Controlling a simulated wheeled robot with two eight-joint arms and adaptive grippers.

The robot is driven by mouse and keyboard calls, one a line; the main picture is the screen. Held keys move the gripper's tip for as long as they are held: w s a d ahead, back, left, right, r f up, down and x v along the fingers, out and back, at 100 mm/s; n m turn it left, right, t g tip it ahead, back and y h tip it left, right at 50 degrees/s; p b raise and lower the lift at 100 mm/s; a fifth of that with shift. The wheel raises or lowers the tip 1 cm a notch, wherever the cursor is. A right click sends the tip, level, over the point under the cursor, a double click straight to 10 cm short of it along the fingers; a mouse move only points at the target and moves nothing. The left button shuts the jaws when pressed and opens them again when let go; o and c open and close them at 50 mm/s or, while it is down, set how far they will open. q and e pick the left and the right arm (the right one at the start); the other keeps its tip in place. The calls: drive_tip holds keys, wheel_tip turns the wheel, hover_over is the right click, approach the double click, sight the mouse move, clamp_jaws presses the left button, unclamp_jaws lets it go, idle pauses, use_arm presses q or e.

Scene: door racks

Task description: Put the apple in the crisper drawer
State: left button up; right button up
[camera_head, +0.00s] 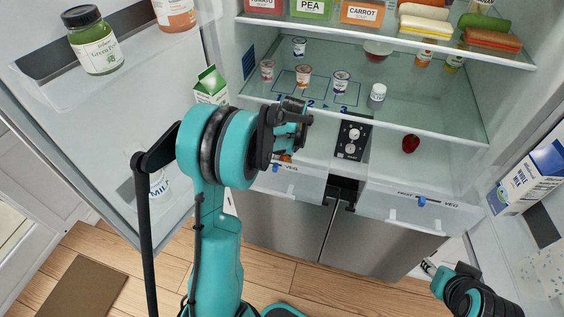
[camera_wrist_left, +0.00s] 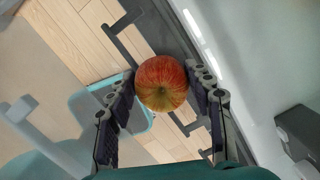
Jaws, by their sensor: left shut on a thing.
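The red and yellow apple (camera_wrist_left: 161,83) sits between the fingers of my left gripper (camera_wrist_left: 161,95) in the left wrist view, and the gripper is shut on it. In the head view, my left gripper (camera_head: 290,135) is in front of the left crisper drawer, and only a small orange-red patch shows under it. The left crisper drawer (camera_head: 290,182) has a VEG label and is partly hidden by my arm. The right crisper drawer (camera_head: 405,208) has a fruit and veg label. My right gripper (camera_head: 447,275) is low at the right; its fingers are unclear.
A dark red item (camera_head: 411,143) shows above the right drawer. Small cups and jars stand on the glass shelf (camera_head: 440,118) above. The left fridge door (camera_head: 100,130) is open and holds jars and cartons. A milk carton (camera_head: 530,178) stands in the right door.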

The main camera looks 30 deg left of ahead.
use_arm(q)
drive_tip(key=shift+f, duration=0.1)
drive_tip(key=o, duration=1.2)
drive_tip(key=shift+r, duration=0.2)
wheel_tip(320, 180, up, 12)
drive_tip(key=d+p, duration=0.1)
drive_tip(key=p, duration=0.2)
drive_tip(key=shift+s+d+p, duration=0.2)
drive_tip(key=shift+d+p, duration=0.1)
drive_tip(key=shift+d, duration=0.1)
drive_tip(key=shift+f, duration=0.1)
